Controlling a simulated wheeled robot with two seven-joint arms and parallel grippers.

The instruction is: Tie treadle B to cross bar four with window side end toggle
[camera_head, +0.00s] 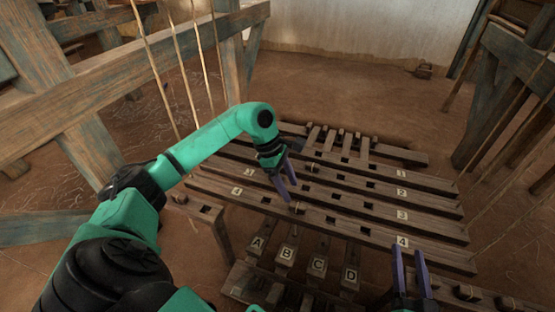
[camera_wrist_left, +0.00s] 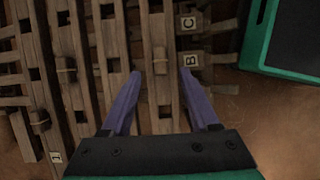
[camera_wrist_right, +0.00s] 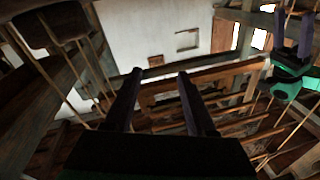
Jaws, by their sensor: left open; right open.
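Cross bar four (camera_head: 340,226) is the nearest slatted bar, with a "4" plate at each end. Treadle B (camera_head: 285,256) lies below it, between A and C; its B label shows in the left wrist view (camera_wrist_left: 192,60). My left gripper (camera_head: 285,199) is open and empty above the bars. In the left wrist view, a small wooden toggle (camera_wrist_left: 160,62) on a bar appears between its fingertips; I cannot tell its height gap. A small toggle also shows on bar four in the head view (camera_head: 297,207). My right gripper (camera_head: 410,252) is open and empty near bar four's right end.
Cross bars one to three lie behind bar four. Treadles A (camera_head: 256,243), C (camera_head: 317,265) and D (camera_head: 350,276) flank B. A large wooden frame beam (camera_head: 110,95) with hanging cords stands left. Earth floor is open behind the bars.

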